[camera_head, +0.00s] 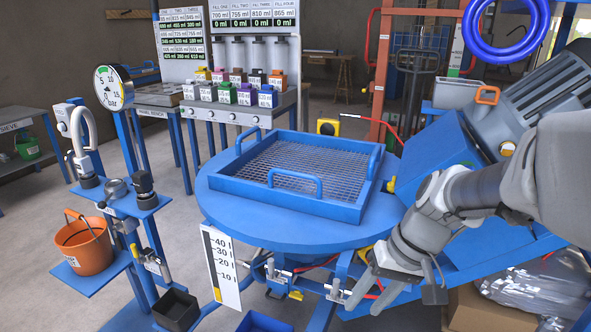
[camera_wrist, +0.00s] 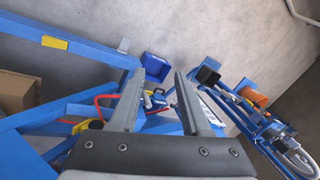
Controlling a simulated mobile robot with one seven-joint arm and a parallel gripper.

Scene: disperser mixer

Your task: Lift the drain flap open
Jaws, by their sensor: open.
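The blue round vessel (camera_head: 230,205) stands in the middle of the head view. Under its front edge are metal drain fittings (camera_head: 281,274) with a small yellow part (camera_head: 296,295). I cannot tell for sure which piece is the drain flap. My gripper (camera_head: 362,300) is open and empty, in front of and below the vessel's right side, right of the fittings. In the wrist view my gripper (camera_wrist: 159,78) has its fingers apart. The fittings (camera_wrist: 156,99) show between and beyond the fingers, not touched as far as I can see.
A blue bin (camera_head: 262,323) sits on the floor below the fittings. A white level scale (camera_head: 222,266) hangs left of them. A red hose or lever (camera_head: 318,264) runs beside the fittings. A blue stand with an orange bucket (camera_head: 83,244) is at left. A cardboard box (camera_head: 482,312) is at right.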

